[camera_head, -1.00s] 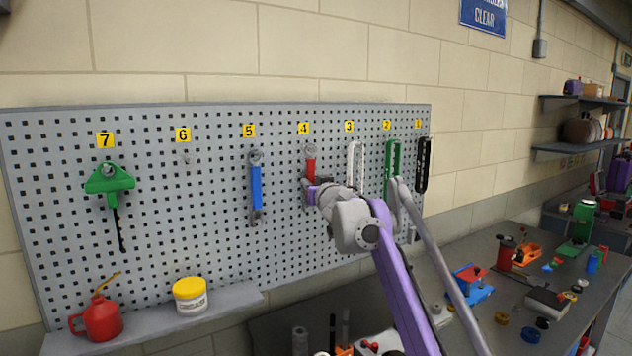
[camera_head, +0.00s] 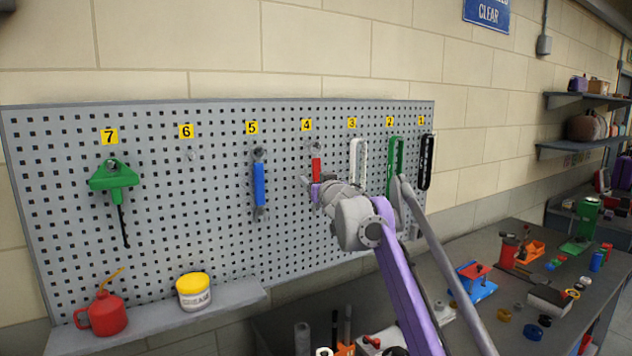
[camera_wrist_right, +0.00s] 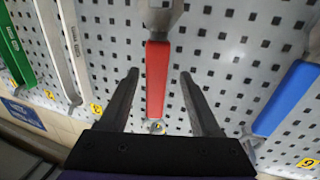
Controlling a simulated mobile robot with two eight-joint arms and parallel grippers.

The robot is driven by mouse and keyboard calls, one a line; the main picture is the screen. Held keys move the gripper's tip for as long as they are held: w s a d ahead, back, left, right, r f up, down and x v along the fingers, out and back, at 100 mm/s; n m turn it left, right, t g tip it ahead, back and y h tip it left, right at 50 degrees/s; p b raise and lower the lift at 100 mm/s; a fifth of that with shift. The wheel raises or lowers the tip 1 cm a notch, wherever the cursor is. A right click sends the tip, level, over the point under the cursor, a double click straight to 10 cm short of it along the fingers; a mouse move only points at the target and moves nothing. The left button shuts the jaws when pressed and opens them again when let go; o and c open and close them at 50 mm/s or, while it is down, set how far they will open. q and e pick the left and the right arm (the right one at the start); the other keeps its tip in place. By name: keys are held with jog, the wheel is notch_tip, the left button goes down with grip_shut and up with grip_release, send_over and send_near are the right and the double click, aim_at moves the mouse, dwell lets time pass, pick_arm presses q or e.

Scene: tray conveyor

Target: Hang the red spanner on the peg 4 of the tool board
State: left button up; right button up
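The red spanner (camera_head: 316,168) hangs upright on the tool board (camera_head: 225,230), its upper end at the peg under the yellow 4 label (camera_head: 306,125). Its lower part is hidden by my right gripper in the head view. In the right wrist view, which shows the board upside down, the red handle (camera_wrist_right: 157,80) lies between the two fingers of my right gripper (camera_wrist_right: 158,75). There is a gap on each side of the handle, so the gripper is open and holds nothing. The grey jaw end is at that view's top edge. My left gripper is out of view.
A blue spanner (camera_head: 259,182) hangs at 5, and a white tool (camera_head: 357,160) and a green tool (camera_head: 394,165) hang at 3 and 2. Peg 6 (camera_head: 191,156) is empty.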

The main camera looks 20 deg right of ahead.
jog(key=shift+s, duration=0.1)
jog(key=shift+s+f, duration=0.1)
jog(key=shift+s, duration=0.1)
jog(key=s+a+b, duration=0.1)
jog(key=s+b, duration=0.2)
jog(key=s, duration=0.6)
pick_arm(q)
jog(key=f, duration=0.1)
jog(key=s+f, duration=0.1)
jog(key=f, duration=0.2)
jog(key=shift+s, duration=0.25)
pick_arm(e)
jog(key=s+a+f+g, duration=0.4)
jog(key=s+f, duration=0.9)
jog(key=f, duration=0.3)
jog(key=s+a+f+n+g+y, duration=0.1)
jog(key=s+a+f+g, duration=0.3)
jog(key=s+f, duration=0.9)
jog(key=s+a+f+g+y, duration=0.1)
jog(key=s+a+f+g, duration=0.3)
jog(key=s+f, duration=0.9)
notch_tip(320, 180, down, 8)
jog(key=shift+a+f, duration=0.25)
jog(key=shift+a, duration=0.9)
